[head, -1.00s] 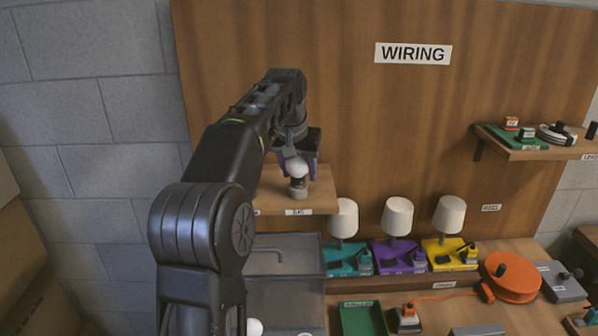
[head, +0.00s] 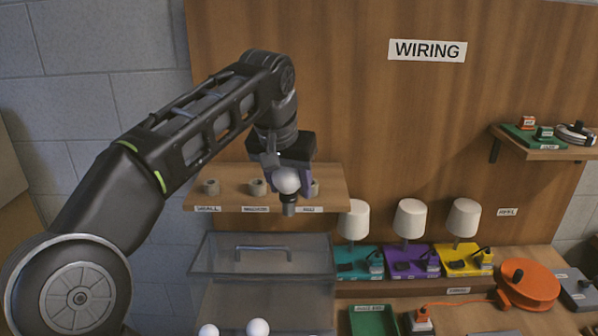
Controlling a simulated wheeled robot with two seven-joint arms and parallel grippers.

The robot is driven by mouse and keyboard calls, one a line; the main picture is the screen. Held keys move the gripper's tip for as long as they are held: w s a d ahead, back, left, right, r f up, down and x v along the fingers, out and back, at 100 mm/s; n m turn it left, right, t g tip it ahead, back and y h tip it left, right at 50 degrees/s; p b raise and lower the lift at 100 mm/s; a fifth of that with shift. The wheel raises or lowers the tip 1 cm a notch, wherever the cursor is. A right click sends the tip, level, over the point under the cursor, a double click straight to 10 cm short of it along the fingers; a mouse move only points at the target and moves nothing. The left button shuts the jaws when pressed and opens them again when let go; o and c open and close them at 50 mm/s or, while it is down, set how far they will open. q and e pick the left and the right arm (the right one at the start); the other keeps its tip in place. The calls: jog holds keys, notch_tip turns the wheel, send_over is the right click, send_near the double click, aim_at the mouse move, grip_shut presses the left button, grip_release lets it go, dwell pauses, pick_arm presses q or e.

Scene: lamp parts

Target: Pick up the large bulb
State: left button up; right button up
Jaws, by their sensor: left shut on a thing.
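My left gripper (head: 285,168) is shut on the large bulb (head: 287,181), a white globe with a dark base pointing down. The bulb is upright and shows in front of the small wooden shelf (head: 232,204), its base overlapping the shelf's front edge in the picture. Its base looks clear of the holders. The gripper's fingers partly cover the globe's sides. My right gripper is not in view.
Several small holders, one of them a grey ring (head: 257,187), stand on the shelf above labels. Below are a clear lidded box (head: 262,262) and white bulbs (head: 257,327). Three lamps, one on a purple base (head: 410,262), stand at right. An orange reel (head: 528,287) lies farther right.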

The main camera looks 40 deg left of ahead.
aim_at(287, 210)
pick_arm(q)
jog(key=s, duration=0.1)
jog(key=s+d, duration=0.1)
jog(key=s, duration=0.2)
jog(key=shift+d+p, duration=0.3)
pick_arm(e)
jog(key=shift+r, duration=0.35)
pick_arm(q)
jog(key=shift+w+f, duration=0.1)
